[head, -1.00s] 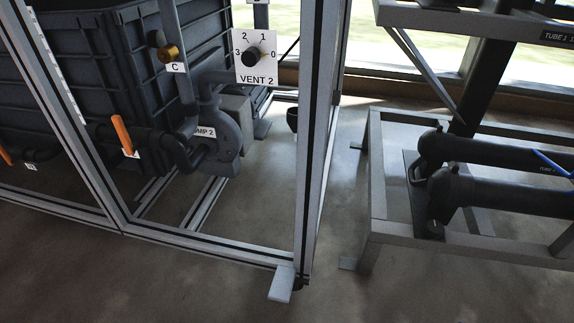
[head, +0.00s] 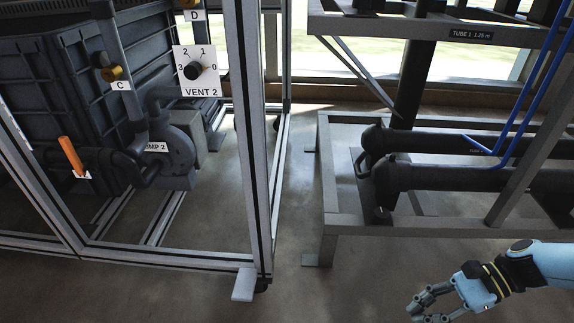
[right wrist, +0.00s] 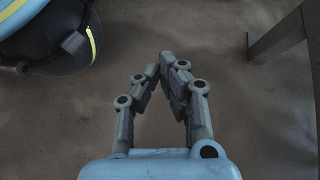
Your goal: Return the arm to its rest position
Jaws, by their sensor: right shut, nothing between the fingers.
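My right arm, light blue with a dark wrist and yellow bands, comes in from the right edge of the head view. Its gripper (head: 422,305) hangs over bare floor at the lower right, in front of the tube rack. In the right wrist view the gripper's fingers (right wrist: 165,75) meet at their tips, with nothing between them. The gripper touches nothing that I can see. My left gripper is not in any view.
A metal rack (head: 330,200) with dark tubes (head: 450,142) stands at the right. A framed enclosure (head: 255,160) with a pump (head: 178,150), an orange handle (head: 71,154) and a VENT 2 dial (head: 194,71) stands at the left. Floor (head: 330,290) is clear between them.

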